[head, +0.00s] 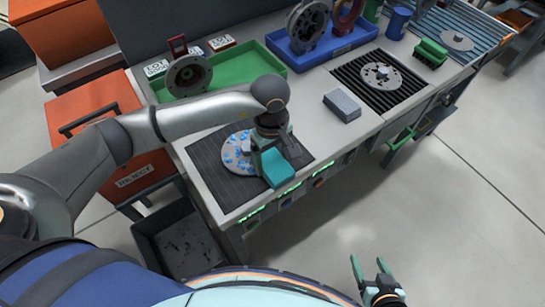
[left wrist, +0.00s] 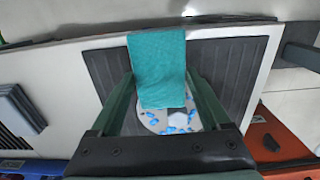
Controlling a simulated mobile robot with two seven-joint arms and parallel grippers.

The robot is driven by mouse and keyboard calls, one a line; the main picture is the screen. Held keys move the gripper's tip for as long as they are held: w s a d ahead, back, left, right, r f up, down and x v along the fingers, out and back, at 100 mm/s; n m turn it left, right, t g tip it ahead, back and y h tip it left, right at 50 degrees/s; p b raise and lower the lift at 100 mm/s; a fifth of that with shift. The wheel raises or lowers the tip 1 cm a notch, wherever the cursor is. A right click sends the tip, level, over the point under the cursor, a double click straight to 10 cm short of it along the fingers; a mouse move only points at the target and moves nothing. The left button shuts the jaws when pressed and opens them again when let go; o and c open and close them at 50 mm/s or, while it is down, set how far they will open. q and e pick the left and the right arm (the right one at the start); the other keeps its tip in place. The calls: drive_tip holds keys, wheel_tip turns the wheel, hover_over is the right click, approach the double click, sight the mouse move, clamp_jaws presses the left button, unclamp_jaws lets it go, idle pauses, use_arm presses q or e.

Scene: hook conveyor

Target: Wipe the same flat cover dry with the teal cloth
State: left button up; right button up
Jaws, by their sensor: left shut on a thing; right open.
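A round grey flat cover (head: 231,158) with blue wet patches lies on the dark ribbed mat (head: 222,186) at the near left of the bench. It also shows in the left wrist view (left wrist: 151,122), partly hidden by the cloth. My left gripper (head: 268,160) is shut on the teal cloth (head: 278,168) and holds it at the right side of the cover. The cloth hangs between the fingers in the left wrist view (left wrist: 158,65). I cannot tell whether it touches the cover. My right gripper (head: 371,275) is open and empty, low in front of the bench.
A grey block (head: 342,105) lies right of the mat. Another flat cover (head: 381,76) sits on a dark grate. A green tray (head: 233,70) and a blue tray (head: 322,50) stand behind. A green brush (head: 430,54) is at right. A red reject bin (head: 95,115) is at left.

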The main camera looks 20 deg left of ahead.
use_arm(q)
drive_tip(key=shift+s+a, duration=0.7)
drive_tip(key=shift+s, duration=0.2)
drive_tip(key=shift+s+a+f, duration=0.2)
drive_tip(key=shift+s+a, duration=0.45)
drive_tip(key=shift+s, duration=0.25)
drive_tip(key=shift+w+d+b, duration=0.35)
drive_tip(key=shift+w+d, duration=0.05)
drive_tip(key=shift+w, duration=0.05)
drive_tip(key=shift+w+d+r+b, duration=0.15)
drive_tip(key=shift+w+d+b, duration=0.8)
drive_tip(key=shift+w, duration=0.35)
drive_tip(key=shift+s+a, duration=0.7)
drive_tip(key=shift+s, duration=0.15)
drive_tip(key=shift+s+a+f, duration=0.25)
drive_tip(key=shift+s+a, duration=0.45)
drive_tip(key=shift+s, duration=0.3)
